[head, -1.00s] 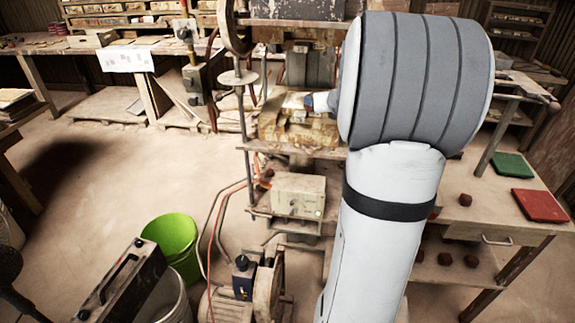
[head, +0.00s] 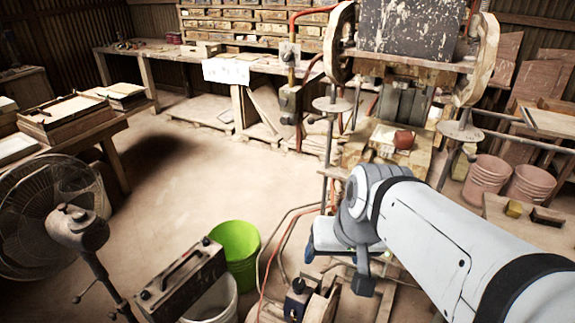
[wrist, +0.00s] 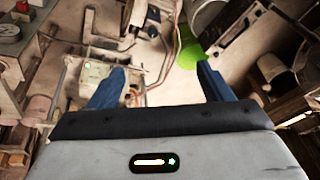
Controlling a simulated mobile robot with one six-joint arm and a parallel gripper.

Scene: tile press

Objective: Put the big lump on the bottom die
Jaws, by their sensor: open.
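A reddish-brown lump (head: 403,140) rests on the pale bottom die (head: 383,133) of the press in the head view. It stands on the die's top face, and nothing of mine touches it. My gripper (head: 335,268) is below and to the left of the die in that view, apart from the lump. In the wrist view my gripper (wrist: 160,86) shows two blue fingers spread wide with nothing between them. The lump cannot be made out with certainty in the wrist view.
The press's upper block (head: 412,28) hangs above the die. A green bucket (head: 238,245), a dark metal case (head: 182,283) and a fan (head: 72,225) stand at left. Pinkish buckets (head: 487,177) stand right of the press. The floor at left-centre is clear.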

